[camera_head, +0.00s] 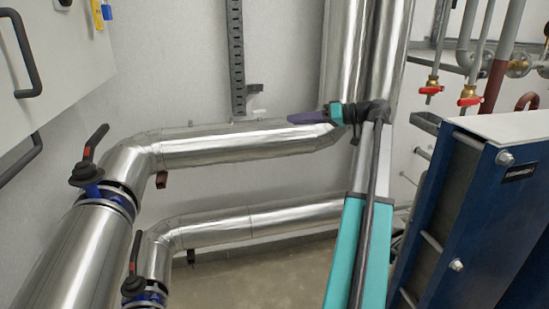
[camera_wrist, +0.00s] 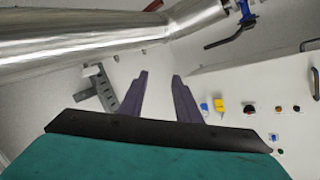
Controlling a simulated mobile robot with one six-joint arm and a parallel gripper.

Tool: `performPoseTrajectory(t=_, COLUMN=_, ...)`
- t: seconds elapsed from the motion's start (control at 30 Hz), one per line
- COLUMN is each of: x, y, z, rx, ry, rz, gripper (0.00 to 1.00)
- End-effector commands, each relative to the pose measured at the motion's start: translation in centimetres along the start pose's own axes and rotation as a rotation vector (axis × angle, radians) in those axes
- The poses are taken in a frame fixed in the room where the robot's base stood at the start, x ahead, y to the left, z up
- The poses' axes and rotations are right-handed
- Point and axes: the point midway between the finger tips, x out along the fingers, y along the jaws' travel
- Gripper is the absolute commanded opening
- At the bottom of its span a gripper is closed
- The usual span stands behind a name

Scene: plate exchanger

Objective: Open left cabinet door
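The light grey cabinet (camera_head: 70,50) is at the upper left of the head view, cut off by the frame. Its black bar handle (camera_head: 27,60) shows at the left edge, with another black handle (camera_head: 20,160) below it. I cannot tell which handle belongs to the left door. In the wrist view the cabinet (camera_wrist: 255,85) is at the right, with part of a handle (camera_wrist: 315,84) at the edge. My gripper (camera_head: 290,118) is in mid-air, well right of the cabinet. In the wrist view its two purple fingers (camera_wrist: 160,74) are apart with nothing between them.
Shiny pipes (camera_head: 240,145) run below and behind my gripper. A black valve lever (camera_head: 95,142) stands near the cabinet. A blue plate exchanger (camera_head: 490,220) is at the right. A yellow tag or lock (camera_wrist: 220,108) is on the cabinet. Open air lies between gripper and cabinet.

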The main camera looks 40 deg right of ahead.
Motion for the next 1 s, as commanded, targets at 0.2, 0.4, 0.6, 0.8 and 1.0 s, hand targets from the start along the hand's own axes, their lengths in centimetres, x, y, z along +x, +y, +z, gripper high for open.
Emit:
performPoseTrajectory(t=0.2, x=-9.0, y=-4.5, z=-7.5, rx=-0.164, ry=0.107, rz=-0.002, gripper=0.3)
performPoseTrajectory(t=0.4, x=-16.4, y=-10.0, z=-12.9, rx=-0.322, ry=0.182, rz=-0.002, gripper=0.3)
performPoseTrajectory(t=0.6, x=-21.7, y=-15.0, z=-16.2, rx=-0.448, ry=0.229, rz=-0.002, gripper=0.3)
performPoseTrajectory(t=0.8, x=-23.6, y=-17.2, z=-17.4, rx=-0.5, ry=0.245, rz=-0.002, gripper=0.3)
performPoseTrajectory(t=1.0, x=-23.7, y=-17.3, z=-17.4, rx=-0.503, ry=0.246, rz=-0.003, gripper=0.3)
